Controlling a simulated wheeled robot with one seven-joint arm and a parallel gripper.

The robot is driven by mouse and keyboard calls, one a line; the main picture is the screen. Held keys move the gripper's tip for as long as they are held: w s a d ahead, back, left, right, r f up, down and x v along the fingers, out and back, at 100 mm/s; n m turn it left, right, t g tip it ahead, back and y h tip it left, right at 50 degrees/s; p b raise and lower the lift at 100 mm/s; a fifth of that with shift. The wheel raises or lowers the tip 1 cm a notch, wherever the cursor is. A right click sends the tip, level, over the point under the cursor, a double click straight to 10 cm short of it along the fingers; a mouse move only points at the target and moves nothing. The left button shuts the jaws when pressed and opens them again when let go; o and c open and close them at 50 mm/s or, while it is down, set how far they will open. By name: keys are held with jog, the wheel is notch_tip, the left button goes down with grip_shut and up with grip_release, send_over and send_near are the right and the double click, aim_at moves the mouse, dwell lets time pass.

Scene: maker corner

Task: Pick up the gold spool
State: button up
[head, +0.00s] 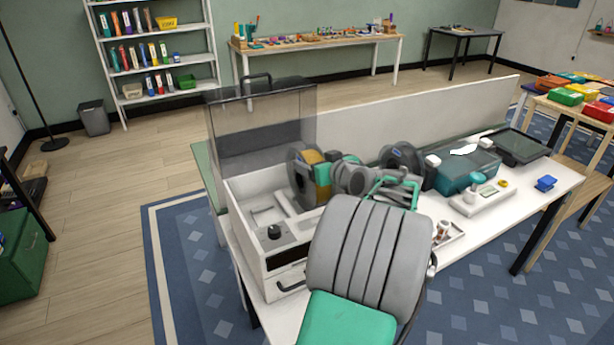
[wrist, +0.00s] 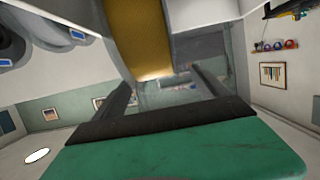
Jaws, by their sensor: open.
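The winding shows close ahead, between the finger lines. I cannot tell whether the fingers touch the spool. My fingertips are not clear in the head view.
A dark spool (head: 400,158) and a teal box (head: 466,172) stand to the right. A low white panel (head: 450,112) runs behind. Grey spools (wrist: 60,35) show in the wrist view.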

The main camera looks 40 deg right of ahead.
jog(key=x, duration=0.1)
jog(key=p+x, duration=0.1)
jog(key=x, duration=0.3)
jog(key=shift+w+d, duration=0.15)
jog(key=shift+d, duration=0.25)
jog(key=shift+c, duration=0.5)
grip_shut()
jog(key=shift+r, duration=0.2)
